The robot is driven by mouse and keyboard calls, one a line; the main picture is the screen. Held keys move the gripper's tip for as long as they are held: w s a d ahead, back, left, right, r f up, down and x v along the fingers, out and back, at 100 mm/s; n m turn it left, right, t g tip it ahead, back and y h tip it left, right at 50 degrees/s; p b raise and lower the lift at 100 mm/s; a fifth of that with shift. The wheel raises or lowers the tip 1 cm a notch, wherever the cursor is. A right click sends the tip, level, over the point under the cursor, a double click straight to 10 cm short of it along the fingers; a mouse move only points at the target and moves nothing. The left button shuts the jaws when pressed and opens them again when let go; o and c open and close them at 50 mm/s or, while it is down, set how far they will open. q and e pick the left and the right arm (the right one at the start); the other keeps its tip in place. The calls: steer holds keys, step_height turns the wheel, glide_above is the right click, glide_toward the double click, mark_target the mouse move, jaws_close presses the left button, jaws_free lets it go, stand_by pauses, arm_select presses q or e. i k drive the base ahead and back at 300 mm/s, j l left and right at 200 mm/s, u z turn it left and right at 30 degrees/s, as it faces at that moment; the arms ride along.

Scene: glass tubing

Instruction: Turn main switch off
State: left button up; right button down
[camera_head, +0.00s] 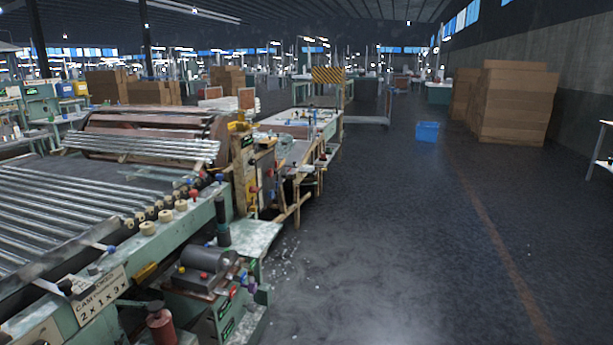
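The machine (185,235) with glass tubing fills the left side of the head view. An upright yellowish control panel (262,180) stands at the middle of the machine, with small red and dark parts on it. Lower down, a green box (228,312) carries a red part on its front. I cannot tell which of these is the main switch or how it is set; the parts are too small. Neither of my grippers is in view.
Glass tubes (60,205) lie on the roller bed at left. Open floor (420,250) stretches right of the machine. A blue bin (428,132) stands farther off, with stacked cardboard boxes (512,103) behind it at right. A table edge (602,150) shows at far right.

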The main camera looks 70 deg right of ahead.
mark_target(252, 190)
steer(key=z, duration=1.75)
steer(key=i, duration=0.15)
